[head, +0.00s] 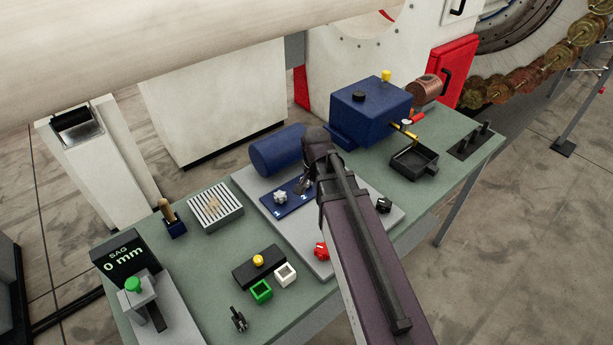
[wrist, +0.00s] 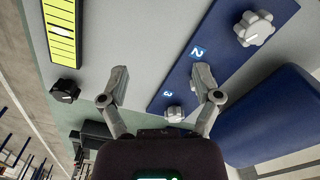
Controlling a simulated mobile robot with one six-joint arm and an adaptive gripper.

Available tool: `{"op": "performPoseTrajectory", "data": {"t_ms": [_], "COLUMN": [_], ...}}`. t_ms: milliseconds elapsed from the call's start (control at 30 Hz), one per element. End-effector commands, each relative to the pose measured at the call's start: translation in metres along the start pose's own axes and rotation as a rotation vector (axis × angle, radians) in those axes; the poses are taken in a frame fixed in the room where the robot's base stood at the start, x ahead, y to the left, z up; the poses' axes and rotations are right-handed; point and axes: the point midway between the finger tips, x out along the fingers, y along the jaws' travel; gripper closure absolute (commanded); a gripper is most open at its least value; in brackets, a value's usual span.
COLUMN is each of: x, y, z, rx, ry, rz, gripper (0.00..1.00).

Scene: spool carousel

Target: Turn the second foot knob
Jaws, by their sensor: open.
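The blue plate (head: 294,205) lies on a grey base and carries foot knobs with white numbers. In the head view a pale lobed knob (head: 281,197) sits near the 1; the 2 shows beside my gripper (head: 305,186). In the wrist view the plate (wrist: 222,32) shows a pale knob (wrist: 255,28) at its upper end and another pale knob (wrist: 174,113) by the 3. My gripper (wrist: 160,84) is open, its right finger over the plate just below the 2 and its left finger over the grey base. No knob shows clearly by the 2; the right finger covers that spot.
A blue cylinder (head: 277,150) lies behind the plate. A black knob (head: 384,205) and a red knob (head: 321,250) sit on the grey base. A blue box (head: 370,112) stands farther right on the green table (head: 472,128). A yellow striped strip (wrist: 60,30) shows in the wrist view.

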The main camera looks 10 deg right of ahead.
Motion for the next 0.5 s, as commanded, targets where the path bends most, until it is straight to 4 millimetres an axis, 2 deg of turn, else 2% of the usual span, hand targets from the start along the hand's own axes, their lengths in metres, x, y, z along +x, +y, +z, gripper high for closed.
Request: {"op": "performPoseTrajectory", "data": {"t_ms": [33, 500], "x": [-0.008, -0.042], "y": [-0.007, -0.048], "z": [-0.009, -0.063], "rx": [0.066, 0.725], "ry": [0.000, 0.000], "rz": [0.000, -0.001], "gripper": [0.18, 0.18]}}
